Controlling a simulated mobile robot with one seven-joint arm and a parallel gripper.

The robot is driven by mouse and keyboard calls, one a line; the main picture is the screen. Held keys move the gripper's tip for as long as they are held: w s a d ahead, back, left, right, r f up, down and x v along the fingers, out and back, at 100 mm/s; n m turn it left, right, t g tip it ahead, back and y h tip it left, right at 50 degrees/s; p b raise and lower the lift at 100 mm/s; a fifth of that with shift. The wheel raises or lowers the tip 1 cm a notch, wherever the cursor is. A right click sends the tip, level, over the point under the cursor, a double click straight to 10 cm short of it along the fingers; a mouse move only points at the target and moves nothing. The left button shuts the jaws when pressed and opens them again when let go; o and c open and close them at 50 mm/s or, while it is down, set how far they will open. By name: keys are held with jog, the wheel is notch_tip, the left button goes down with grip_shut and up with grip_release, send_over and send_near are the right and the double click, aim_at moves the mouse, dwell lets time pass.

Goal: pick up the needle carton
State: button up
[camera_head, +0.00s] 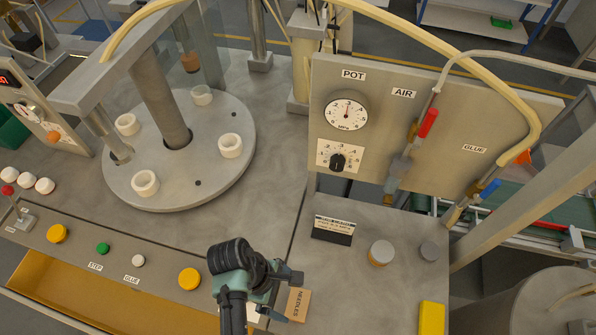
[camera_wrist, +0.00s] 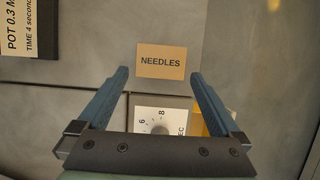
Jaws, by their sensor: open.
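The needle carton is a small tan box labelled NEEDLES (camera_head: 298,304), lying on the grey bench top just right of my gripper in the head view. In the wrist view the needle carton (camera_wrist: 161,61) lies flat beyond the fingertips, centred between their lines. My gripper (camera_wrist: 160,72) is open and empty, with its two blue fingers apart. In the head view my gripper (camera_head: 289,296) hangs at the carton's left side and partly covers that area. I cannot tell the exact height of the fingers above the carton.
A small sign (camera_head: 333,230), a round tan-sided pot (camera_head: 381,253), a grey cap (camera_head: 430,251) and a yellow block (camera_head: 431,318) stand on the bench. The gauge panel (camera_head: 440,115) rises behind. A dial (camera_wrist: 158,124) shows below the carton in the wrist view.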

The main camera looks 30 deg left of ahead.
aim_at(297, 303)
jog(key=shift+p+x, duration=0.4)
jog(key=shift+x, duration=2.1)
jog(key=c, duration=1)
jog(key=shift+r, duration=0.15)
